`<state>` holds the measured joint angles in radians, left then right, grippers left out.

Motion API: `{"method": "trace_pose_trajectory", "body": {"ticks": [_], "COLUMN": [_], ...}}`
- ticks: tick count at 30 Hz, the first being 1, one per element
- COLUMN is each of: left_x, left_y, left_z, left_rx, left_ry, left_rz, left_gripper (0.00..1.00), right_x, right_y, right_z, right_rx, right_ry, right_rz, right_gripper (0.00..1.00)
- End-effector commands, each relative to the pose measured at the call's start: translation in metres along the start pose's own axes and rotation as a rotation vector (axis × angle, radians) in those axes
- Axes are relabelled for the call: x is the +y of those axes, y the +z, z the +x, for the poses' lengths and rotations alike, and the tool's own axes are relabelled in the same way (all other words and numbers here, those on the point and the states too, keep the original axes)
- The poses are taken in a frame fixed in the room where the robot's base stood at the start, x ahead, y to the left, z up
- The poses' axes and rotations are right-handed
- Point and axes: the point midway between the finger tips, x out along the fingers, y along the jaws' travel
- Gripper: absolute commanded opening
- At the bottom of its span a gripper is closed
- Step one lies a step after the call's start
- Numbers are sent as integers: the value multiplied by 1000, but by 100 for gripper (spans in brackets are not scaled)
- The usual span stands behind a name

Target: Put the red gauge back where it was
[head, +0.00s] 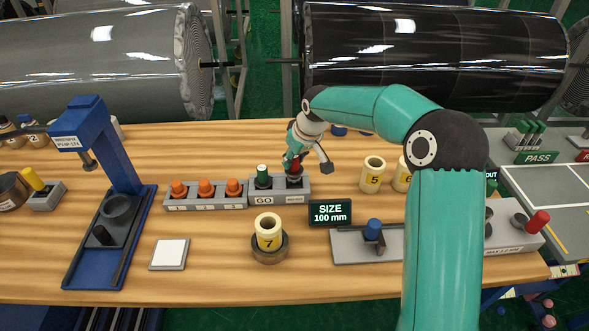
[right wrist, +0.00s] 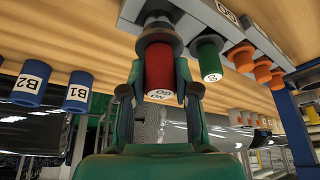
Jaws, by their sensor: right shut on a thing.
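The red gauge (right wrist: 159,72), marked NO GO on its end, is between the two fingers of my right gripper (right wrist: 160,92). In the head view my right gripper (head: 297,160) is over the right-hand place of the grey GO/NOGO stand (head: 280,198), and the red gauge (head: 295,169) shows just under it. The gauge is upright and its grey lower part meets or nearly meets the stand; I cannot tell how deep it sits. The green gauge (head: 263,174) stands in the GO place beside it. My left gripper is not in view.
Orange plugs (head: 206,187) stand in a rack left of the stand. A SIZE 100 mm display (head: 330,212) and a roll marked 7 (head: 268,233) are in front. A roll marked 5 (head: 372,175) is to the right.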

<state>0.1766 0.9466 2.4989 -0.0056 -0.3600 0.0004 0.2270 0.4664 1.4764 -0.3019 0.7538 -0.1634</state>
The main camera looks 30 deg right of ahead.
Motion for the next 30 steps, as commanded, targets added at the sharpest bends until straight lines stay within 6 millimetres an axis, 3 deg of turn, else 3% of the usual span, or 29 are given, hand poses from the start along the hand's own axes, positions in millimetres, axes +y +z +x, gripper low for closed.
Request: {"method": "trace_pose_trajectory", "body": {"ticks": [9,20,21,24,30], "left_x": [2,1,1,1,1], "left_y": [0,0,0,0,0], "left_z": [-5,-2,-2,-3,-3], "left_rx": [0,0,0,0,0], "left_ry": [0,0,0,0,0], "left_rz": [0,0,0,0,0], "left_gripper": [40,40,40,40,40], "right_x": [0,0,0,0,0], "right_y": [15,16,16,16,17], "right_z": [35,40,40,39,39], "right_rx": [-1,1,0,-1,-1], "right_ry": [0,0,-1,-1,-1], "right_rz": [0,-1,-1,-1,-1], "right_gripper": [0,0,35,52,55]}}
